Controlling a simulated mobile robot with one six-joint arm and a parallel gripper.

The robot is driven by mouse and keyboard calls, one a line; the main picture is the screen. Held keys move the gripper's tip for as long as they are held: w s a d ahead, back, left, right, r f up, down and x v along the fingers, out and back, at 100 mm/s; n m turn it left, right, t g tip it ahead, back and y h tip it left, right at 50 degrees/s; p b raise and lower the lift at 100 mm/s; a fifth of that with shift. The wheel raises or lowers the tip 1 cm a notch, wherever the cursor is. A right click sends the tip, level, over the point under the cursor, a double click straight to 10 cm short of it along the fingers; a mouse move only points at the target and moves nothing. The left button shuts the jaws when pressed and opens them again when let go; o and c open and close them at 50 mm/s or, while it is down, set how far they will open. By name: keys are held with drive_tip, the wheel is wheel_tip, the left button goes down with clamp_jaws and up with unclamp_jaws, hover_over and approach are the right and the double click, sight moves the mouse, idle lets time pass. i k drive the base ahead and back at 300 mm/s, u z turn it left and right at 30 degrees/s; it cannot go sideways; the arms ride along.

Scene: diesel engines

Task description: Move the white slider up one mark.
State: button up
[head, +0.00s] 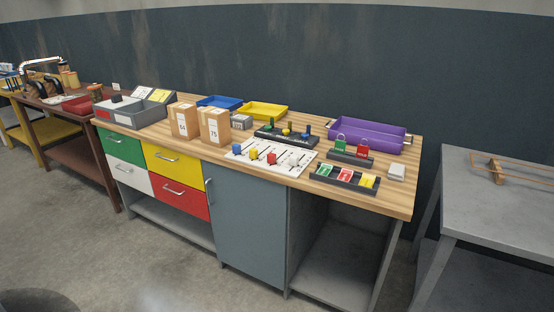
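The white slider (293,160) is a small pale knob on a white slider panel (302,170) lying on the wooden workbench. It is the rightmost in a row with a blue slider (237,149), a yellow slider (254,153) and a red slider (271,158). Dark slots and marks run across the panel, but they are too small to read the white slider's exact mark. My gripper is not in view.
Behind the panel is a dark rack (285,138) with colored pieces. A dark card tray (345,179) is at the right and cardboard boxes (214,127) at the left. A purple tray (367,134) stands at the back. Bare wood (395,198) shows at the right front.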

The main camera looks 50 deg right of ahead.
sight(293, 159)
drive_tip(key=u, duration=0.95)
drive_tip(key=k, duration=1.4)
drive_tip(key=z, duration=1.2)
drive_tip(key=i, duration=0.45)
drive_tip(key=u, duration=0.3)
